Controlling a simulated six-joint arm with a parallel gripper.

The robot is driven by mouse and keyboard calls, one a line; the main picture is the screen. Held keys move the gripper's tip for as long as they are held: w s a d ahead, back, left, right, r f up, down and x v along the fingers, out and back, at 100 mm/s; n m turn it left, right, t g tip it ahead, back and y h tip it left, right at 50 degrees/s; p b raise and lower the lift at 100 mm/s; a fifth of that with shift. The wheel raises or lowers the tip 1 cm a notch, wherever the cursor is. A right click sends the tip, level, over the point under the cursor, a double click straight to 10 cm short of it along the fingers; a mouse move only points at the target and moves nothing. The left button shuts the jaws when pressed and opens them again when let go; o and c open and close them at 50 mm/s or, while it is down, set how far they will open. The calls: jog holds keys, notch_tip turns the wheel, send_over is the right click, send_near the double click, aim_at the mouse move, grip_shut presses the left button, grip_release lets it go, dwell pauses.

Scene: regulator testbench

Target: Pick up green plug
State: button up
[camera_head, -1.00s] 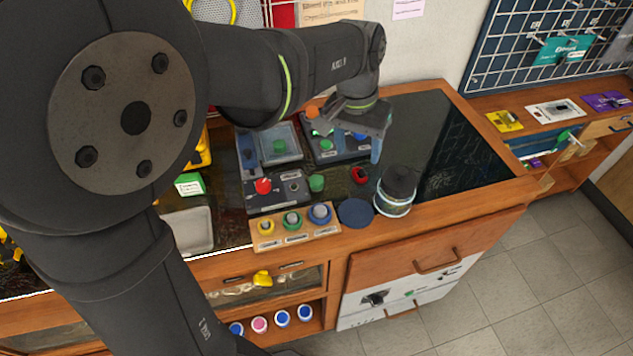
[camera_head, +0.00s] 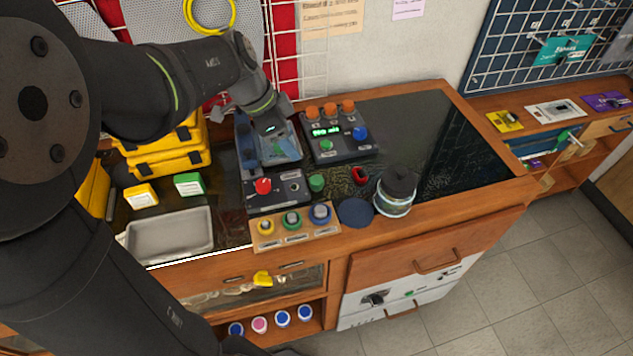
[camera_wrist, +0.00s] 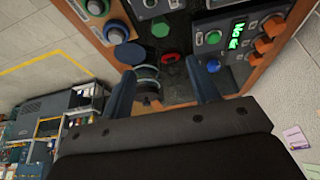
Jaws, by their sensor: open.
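A short green cylinder, which looks like the green plug (camera_head: 316,183), stands on the dark bench top between the grey box with the red button and a small red part (camera_head: 360,175). In the wrist view the green plug (camera_wrist: 160,28) shows near the top, above the red part (camera_wrist: 168,58). My gripper (camera_head: 276,140) is above the grey-blue tray device, behind and left of the plug. In the wrist view its two blue fingers (camera_wrist: 165,92) are spread with nothing held between them. The plug is apart from the fingers.
A control box with orange knobs (camera_head: 338,144) stands behind the plug. The red-button box (camera_head: 277,191) is left. The right bench top is clear.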

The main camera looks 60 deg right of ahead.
send_over(316, 179)
jog(key=w+a, duration=0.1)
jog(key=a, duration=0.1)
jog(key=f, duration=0.9)
jog(key=shift+w+d+f, duration=0.1)
jog(key=shift+w+f, duration=0.1)
jog(key=shift+f, duration=0.05)
jog(key=shift+w+x, duration=0.2)
jog(key=shift+x, duration=2.45)
jog(key=shift+c, duration=0.2)
jog(key=c, duration=1)
